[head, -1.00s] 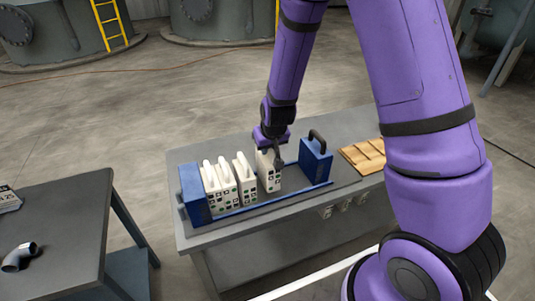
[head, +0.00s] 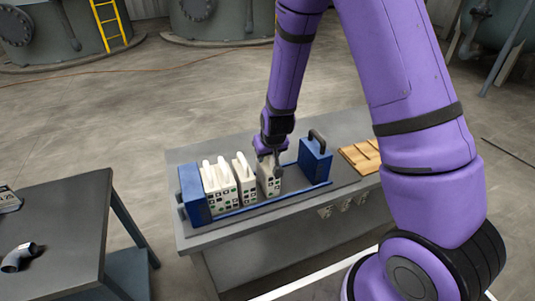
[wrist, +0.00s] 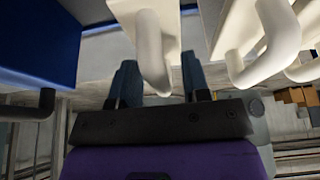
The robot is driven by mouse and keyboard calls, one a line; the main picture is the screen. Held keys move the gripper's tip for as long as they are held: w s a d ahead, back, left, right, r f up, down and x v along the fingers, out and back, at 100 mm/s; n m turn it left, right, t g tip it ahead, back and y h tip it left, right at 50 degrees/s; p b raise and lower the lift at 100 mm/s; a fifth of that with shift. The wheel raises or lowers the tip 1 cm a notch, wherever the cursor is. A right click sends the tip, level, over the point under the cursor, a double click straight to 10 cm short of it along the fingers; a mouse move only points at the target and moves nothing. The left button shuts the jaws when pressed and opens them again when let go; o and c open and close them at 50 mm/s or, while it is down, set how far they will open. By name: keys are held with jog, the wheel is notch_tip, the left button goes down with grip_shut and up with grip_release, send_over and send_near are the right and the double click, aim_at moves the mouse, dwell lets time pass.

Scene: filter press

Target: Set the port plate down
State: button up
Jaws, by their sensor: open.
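The port plate (head: 268,182) is a white block with dark square ports, standing upright in the blue press frame (head: 277,204). It stands apart from the other white plates (head: 220,196) to its left and from the blue end block (head: 315,163) to its right. My gripper (head: 270,158) is directly above it. In the wrist view, the plate's white bar handle (wrist: 150,45) reaches down between the two fingers of my gripper (wrist: 162,85), which are open on either side of it. The arm's end hides part of the plate's top in the head view.
The grey bench (head: 215,243) carries the press frame. Slatted wooden pieces (head: 362,156) lie at its right. A second dark table (head: 60,220) on the left holds a grey pipe elbow (head: 18,258). In the wrist view, neighbouring white handles (wrist: 265,55) are close on the right.

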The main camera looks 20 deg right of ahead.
jog(key=shift+r, duration=0.1)
jog(key=v, duration=1.2)
jog(key=shift+r, duration=0.2)
jog(key=s+d+r+y, duration=0.1)
jog(key=s+r, duration=0.4)
jog(key=r, duration=0.3)
jog(key=s+d+r, duration=0.2)
jog(key=s+r, duration=0.3)
jog(key=r, duration=0.3)
jog(key=s+d+r, duration=0.1)
jog(key=s+r, duration=0.2)
jog(key=s, duration=0.4)
jog(key=s+d+r+h, duration=0.1)
jog(key=s+r, duration=0.3)
jog(key=s, duration=0.3)
jog(key=shift+s+d+r+t, duration=0.2)
jog(key=shift+s+r+t, duration=0.1)
jog(key=shift+r, duration=0.05)
